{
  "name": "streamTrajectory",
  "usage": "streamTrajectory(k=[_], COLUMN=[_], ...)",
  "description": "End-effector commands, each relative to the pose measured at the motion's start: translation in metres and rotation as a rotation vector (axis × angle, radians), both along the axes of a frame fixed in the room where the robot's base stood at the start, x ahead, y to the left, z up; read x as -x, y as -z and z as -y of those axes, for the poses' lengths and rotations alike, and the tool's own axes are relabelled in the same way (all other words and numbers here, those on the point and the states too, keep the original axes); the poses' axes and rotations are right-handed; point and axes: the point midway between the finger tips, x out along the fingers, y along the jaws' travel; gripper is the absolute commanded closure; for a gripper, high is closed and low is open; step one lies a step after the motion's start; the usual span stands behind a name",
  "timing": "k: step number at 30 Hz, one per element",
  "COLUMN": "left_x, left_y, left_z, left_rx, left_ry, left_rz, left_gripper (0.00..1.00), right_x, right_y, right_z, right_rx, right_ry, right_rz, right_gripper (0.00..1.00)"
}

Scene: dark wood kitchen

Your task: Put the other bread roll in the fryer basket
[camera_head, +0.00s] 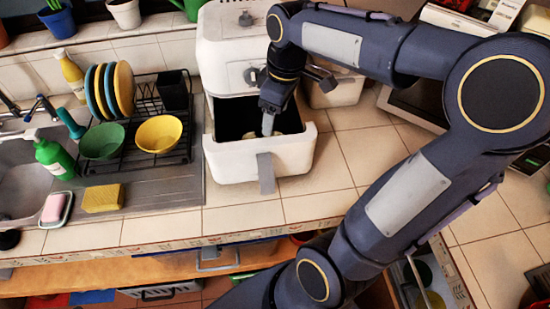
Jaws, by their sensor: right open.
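The white air fryer (222,45) stands at the back of the counter. Its fryer basket (290,155) is pulled out toward me, with a dark inside and a grey handle at the front. My right gripper (268,124) points down into the open basket, with its fingertips inside the rim. It is open. A pale rounded shape, which may be a bread roll, partly shows in the basket beside the fingers; the gripper hides part of it. I see no other bread roll clearly. My left gripper is not in view.
A black dish rack (178,150) with colored plates, a green bowl (102,141) and a yellow bowl (159,134) stands left of the fryer. A green soap bottle (54,158) is by the sink. Tiled counter (335,185) right of the basket is clear.

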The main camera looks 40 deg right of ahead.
Motion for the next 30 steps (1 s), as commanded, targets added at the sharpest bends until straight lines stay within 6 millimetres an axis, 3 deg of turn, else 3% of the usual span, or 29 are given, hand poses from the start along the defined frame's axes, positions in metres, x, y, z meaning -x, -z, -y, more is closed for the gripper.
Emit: streamTrajectory(k=[1,3,9,12,18,30], left_x=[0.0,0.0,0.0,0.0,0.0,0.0], left_y=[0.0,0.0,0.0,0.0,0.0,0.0], left_z=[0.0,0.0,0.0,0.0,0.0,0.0], left_rx=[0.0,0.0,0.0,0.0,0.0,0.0], left_ry=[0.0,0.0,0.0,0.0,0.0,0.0], left_rz=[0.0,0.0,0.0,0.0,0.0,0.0], left_gripper=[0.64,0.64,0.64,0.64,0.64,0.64], right_x=[0.023,0.048,0.103,0.121,0.131,0.131], right_y=[-0.003,-0.002,0.016,0.027,0.035,0.035], right_z=[-0.014,-0.034,-0.079,-0.095,-0.106,-0.106], right_rx=[-0.043,-0.113,-0.305,-0.383,-0.441,-0.44], right_ry=[0.073,0.182,0.447,0.545,0.619,0.617], right_rz=[0.049,0.104,0.204,0.228,0.24,0.239], right_gripper=[0.31,0.31,0.31,0.31,0.31,0.31])
